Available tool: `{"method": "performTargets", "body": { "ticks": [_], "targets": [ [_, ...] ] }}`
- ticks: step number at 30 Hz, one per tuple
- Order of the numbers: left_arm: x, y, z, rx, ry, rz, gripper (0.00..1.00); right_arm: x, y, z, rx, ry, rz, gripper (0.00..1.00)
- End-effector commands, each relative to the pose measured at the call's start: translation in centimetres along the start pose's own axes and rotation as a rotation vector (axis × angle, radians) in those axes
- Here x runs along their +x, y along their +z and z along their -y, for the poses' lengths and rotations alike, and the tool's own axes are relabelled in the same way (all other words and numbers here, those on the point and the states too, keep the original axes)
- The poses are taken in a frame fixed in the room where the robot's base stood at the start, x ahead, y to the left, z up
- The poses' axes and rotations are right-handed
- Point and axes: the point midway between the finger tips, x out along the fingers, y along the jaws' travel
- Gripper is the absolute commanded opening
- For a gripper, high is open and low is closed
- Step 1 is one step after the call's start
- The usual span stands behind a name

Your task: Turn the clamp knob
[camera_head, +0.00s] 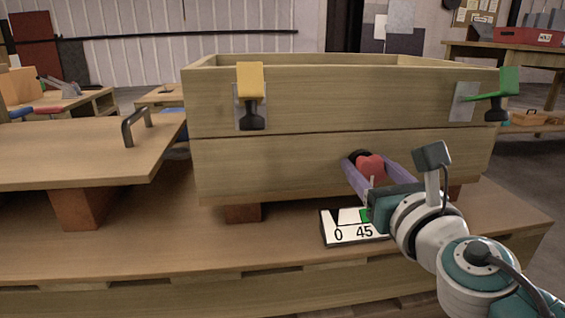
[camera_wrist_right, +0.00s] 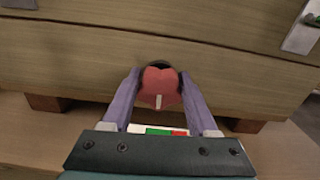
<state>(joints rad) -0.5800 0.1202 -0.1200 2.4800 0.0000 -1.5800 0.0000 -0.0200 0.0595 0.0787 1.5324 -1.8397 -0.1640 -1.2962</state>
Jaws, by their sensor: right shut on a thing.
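The red clamp knob (camera_head: 370,166) sits on the front of the lower wooden box section, with a dark round base behind it. In the right wrist view the knob (camera_wrist_right: 160,88) shows lobes and a pale line pointing down. My right gripper (camera_head: 366,168) has its two purple fingers on either side of the knob and is shut on it; in the right wrist view (camera_wrist_right: 160,92) the fingers flank it. A dial plate (camera_head: 345,228) marked 0 and 45 stands below, partly hidden by my gripper. A green and a red band (camera_wrist_right: 165,131) show on it. My left gripper is not in view.
A yellow latch (camera_head: 250,82) and a green latch (camera_head: 500,88) are on the upper box section (camera_head: 330,100). The green one sticks out sideways. A board with a handle (camera_head: 136,122) lies at the left. The bench front (camera_head: 200,265) is clear.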

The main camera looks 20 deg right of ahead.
Motion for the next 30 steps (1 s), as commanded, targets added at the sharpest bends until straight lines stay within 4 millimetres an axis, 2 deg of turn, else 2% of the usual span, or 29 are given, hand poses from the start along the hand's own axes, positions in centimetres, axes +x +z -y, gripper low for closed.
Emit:
{"method": "performTargets", "body": {
  "ticks": [8, 30],
  "targets": [
    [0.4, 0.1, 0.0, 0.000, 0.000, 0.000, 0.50, 0.0, -0.1, 0.0, 0.149, 0.001, -0.001, 0.04],
    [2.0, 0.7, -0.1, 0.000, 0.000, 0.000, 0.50, 0.0, -0.3, 0.4, 0.843, 0.000, 0.000, 0.04]
  ]
}}
